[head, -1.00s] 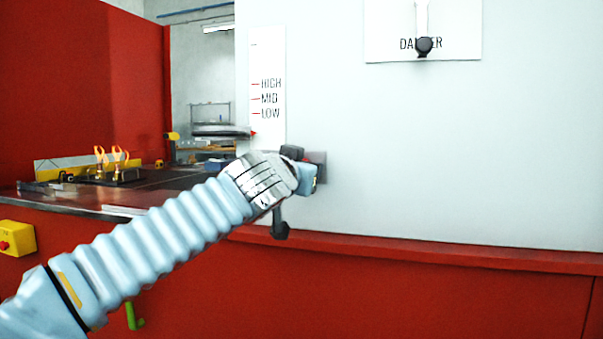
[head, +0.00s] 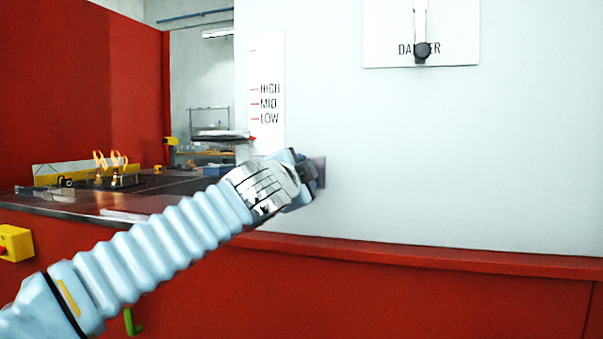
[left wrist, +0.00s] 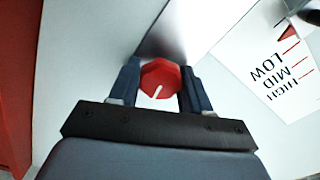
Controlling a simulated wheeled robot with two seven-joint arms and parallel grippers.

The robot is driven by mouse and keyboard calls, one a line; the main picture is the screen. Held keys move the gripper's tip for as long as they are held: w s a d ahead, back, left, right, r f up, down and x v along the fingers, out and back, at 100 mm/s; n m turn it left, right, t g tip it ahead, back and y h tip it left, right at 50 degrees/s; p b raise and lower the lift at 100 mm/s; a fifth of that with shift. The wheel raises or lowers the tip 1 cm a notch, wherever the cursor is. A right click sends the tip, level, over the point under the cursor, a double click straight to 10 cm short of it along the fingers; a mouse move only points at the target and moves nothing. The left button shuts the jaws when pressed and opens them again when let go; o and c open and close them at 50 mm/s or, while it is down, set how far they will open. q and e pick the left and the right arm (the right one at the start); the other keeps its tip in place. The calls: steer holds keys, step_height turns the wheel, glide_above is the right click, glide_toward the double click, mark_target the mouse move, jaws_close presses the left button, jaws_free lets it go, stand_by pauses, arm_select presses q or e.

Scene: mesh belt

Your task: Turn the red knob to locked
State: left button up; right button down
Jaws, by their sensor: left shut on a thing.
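The red knob (left wrist: 160,80) shows in the left wrist view as an octagonal red cap with a white pointer line. The line points toward the lower left, toward the gripper body. My left gripper (left wrist: 158,88) is shut on the knob, with a dark finger on each side of it. In the head view my left gripper (head: 303,178) is against the grey-white wall panel, and it hides the knob there. A metal plate (head: 319,171) shows just behind the gripper. I see no locked marking. My right gripper is not in view.
A HIGH/MID/LOW scale (head: 267,100) is on the panel above the gripper. A DANGER plate with a black-knobbed lever (head: 422,50) is at upper right. A red ledge (head: 430,257) runs below. The panel to the right is clear.

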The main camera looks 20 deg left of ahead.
arm_select(q)
steer(key=shift+d+m, duration=0.1)
steer(key=shift+m, duration=1.1)
steer(key=o, duration=1)
steer(key=s, duration=0.4)
steer(key=s+b, duration=0.1)
steer(key=s, duration=0.4)
steer(key=s+b, duration=0.1)
steer(key=s, duration=0.4)
steer(key=shift+a, duration=0.25)
steer(key=shift+w, duration=0.1)
